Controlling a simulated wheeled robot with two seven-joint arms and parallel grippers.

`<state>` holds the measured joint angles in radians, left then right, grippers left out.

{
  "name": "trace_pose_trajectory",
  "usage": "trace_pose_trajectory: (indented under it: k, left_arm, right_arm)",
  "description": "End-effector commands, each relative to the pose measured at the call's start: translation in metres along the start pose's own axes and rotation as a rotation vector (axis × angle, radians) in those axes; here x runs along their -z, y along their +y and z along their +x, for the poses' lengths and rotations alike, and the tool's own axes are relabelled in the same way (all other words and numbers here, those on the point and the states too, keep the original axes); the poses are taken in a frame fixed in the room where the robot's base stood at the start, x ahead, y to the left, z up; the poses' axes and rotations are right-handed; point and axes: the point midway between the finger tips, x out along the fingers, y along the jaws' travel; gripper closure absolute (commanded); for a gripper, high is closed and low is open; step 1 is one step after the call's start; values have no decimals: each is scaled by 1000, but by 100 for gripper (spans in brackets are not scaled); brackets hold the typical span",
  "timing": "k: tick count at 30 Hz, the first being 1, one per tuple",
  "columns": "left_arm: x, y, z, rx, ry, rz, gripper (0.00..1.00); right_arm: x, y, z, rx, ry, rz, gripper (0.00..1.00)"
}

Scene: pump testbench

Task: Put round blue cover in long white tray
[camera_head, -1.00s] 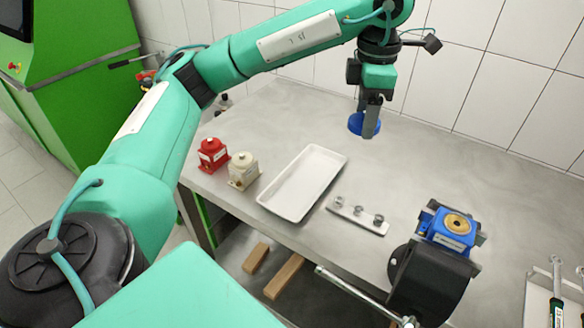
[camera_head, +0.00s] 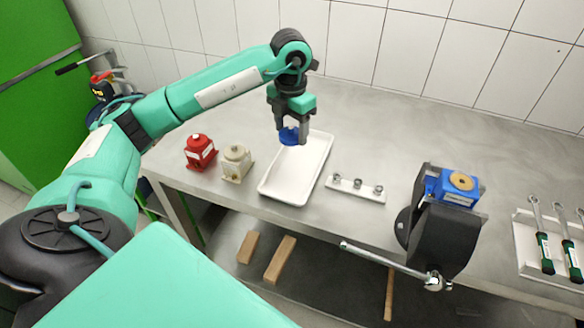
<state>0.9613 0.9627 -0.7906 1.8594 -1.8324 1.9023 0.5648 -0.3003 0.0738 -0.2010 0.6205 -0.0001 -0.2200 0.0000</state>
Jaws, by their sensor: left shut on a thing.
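The round blue cover (camera_head: 288,137) is held between the fingers of my left gripper (camera_head: 292,132). The gripper points down and is shut on the cover. The long white tray (camera_head: 296,172) lies on the grey table. In the picture the cover overlaps the tray's far left end and appears to hang above it; the exact height cannot be told. The tray looks empty where it shows. My right gripper is not in view.
A red pump part (camera_head: 200,152) and a beige one (camera_head: 237,163) stand left of the tray. A small white holder with metal fittings (camera_head: 356,189) lies right of it. A blue pump on a black stand (camera_head: 455,188) and a wrench rack (camera_head: 519,252) are further right.

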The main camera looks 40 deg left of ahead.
Motion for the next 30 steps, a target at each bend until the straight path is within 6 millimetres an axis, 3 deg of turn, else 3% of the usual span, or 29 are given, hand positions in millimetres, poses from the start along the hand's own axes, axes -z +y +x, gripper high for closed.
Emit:
trace_pose_trajectory:
  k: [6,12,20,27,30]
  left_arm:
    - [2,0,57,1,6,1,65]
    - [1,0,98,0,3,1,65]
    - [1,0,118,0,3,3,65]
    - [1,0,151,0,2,1,65]
    - [0,0,154,-1,0,3,65]
  right_arm:
    - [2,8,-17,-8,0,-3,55]
    - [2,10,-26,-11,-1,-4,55]
    - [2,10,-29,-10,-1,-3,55]
    - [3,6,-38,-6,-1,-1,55]
    - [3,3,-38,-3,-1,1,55]
